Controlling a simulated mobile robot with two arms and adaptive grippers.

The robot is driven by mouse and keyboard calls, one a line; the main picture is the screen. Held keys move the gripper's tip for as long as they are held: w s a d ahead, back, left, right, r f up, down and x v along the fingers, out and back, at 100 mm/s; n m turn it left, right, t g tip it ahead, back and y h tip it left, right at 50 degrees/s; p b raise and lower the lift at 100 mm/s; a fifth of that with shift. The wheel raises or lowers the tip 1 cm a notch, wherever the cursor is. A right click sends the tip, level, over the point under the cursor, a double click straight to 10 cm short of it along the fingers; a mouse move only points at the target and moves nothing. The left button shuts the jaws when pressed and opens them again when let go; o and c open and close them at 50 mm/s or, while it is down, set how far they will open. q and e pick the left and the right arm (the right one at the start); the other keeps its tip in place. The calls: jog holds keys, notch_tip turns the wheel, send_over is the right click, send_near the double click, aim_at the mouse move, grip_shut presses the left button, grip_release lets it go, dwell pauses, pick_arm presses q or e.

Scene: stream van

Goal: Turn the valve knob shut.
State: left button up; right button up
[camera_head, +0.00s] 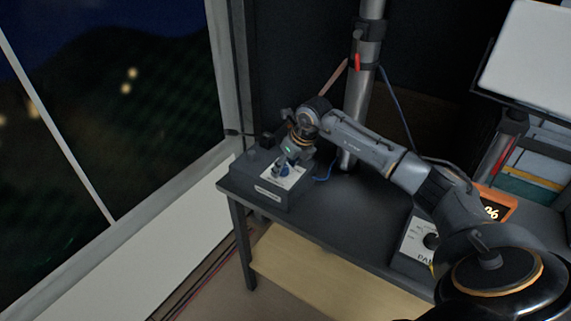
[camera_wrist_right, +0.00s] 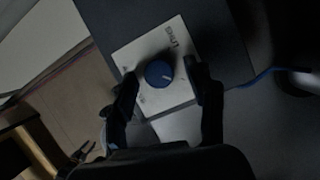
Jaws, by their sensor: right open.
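The valve knob (camera_wrist_right: 159,73) is a round blue knob with a pale pointer line, on a white label plate (camera_wrist_right: 146,51) of a dark box. In the head view the blue knob (camera_head: 284,171) sits on the dark box (camera_head: 266,192) at the table's left end. My right gripper (camera_wrist_right: 161,84) is open, with one finger on each side of the knob. I cannot tell whether the fingers touch it. In the head view my right gripper (camera_head: 284,164) reaches down over the box and partly hides the plate. My left gripper is not in view.
The dark table (camera_head: 345,210) is mostly bare in the middle. A second box with a black knob (camera_head: 431,241) stands at its right, near an orange display (camera_head: 495,205). A metal pole (camera_head: 361,100) rises behind my arm. A blue cable (camera_head: 322,178) lies beside the left box.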

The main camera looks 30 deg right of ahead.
jog(key=c, duration=1.1)
jog(key=shift+c, duration=0.2)
jog(key=n+b, duration=0.1)
jog(key=n+y+b, duration=0.1)
jog(key=n+b, duration=0.1)
jog(key=shift+w+d+f+g, duration=0.1)
jog(key=shift+d+g, duration=0.05)
jog(key=shift+g, duration=0.15)
jog(key=n+b, duration=0.1)
jog(key=n, duration=0.1)
jog(key=n+g+y+b, duration=0.1)
jog(key=n, duration=0.1)
jog(key=shift+w+n+y, duration=0.15)
jog(key=shift+n+y, duration=0.15)
jog(key=shift+n, duration=0.1)
jog(key=n+g+b, duration=0.1)
jog(key=n, duration=0.1)
jog(key=n+g+b, duration=0.1)
jog(key=n, duration=0.2)
jog(key=shift+w+d+y+b, duration=0.1)
jog(key=shift+w+y+b, duration=0.1)
jog(key=shift+y+b, duration=0.2)
jog(key=shift+w+n+g+b, duration=0.15)
jog(key=shift+n+g+b, duration=0.75)
jog(key=shift+n, duration=1.6)
